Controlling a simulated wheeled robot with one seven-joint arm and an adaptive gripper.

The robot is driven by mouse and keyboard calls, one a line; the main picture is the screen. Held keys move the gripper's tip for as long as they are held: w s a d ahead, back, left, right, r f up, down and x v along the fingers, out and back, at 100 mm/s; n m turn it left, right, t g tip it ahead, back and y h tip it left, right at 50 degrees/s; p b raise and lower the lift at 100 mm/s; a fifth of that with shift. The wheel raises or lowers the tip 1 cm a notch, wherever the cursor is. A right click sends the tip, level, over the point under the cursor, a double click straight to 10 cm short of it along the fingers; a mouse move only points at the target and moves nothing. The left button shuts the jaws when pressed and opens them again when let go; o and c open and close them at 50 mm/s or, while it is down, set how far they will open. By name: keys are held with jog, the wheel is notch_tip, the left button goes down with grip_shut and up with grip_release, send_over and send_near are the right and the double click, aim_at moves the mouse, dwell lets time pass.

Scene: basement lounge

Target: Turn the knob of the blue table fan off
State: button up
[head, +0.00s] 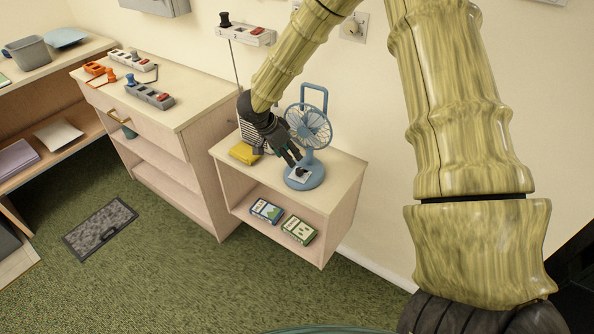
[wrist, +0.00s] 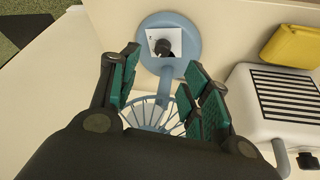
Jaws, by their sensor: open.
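The blue table fan (head: 309,128) stands on the low shelf unit, with a round base, a wire cage and a tall handle loop. In the wrist view its round blue base (wrist: 187,27) carries a white plate with a dark knob (wrist: 163,47). My gripper (head: 294,159) is open above the base, beside the cage. In the wrist view my gripper (wrist: 158,80) has its green-padded fingers apart, with the knob beyond their tips and nothing between them.
A white box with a dark grille (wrist: 284,100) stands close by. The low shelf unit (head: 335,190) holds two small boxes below. A cabinet (head: 195,108) with power strips stands left.

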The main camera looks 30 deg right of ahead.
aim_at(299, 170)
jog(key=shift+m, duration=0.3)
jog(key=p+x, duration=0.1)
jog(key=x, duration=0.8)
jog(key=shift+w+d+f+p, duration=0.15)
jog(key=shift+f+p, duration=0.15)
jog(key=shift+f, duration=0.05)
jog(key=c, duration=1)
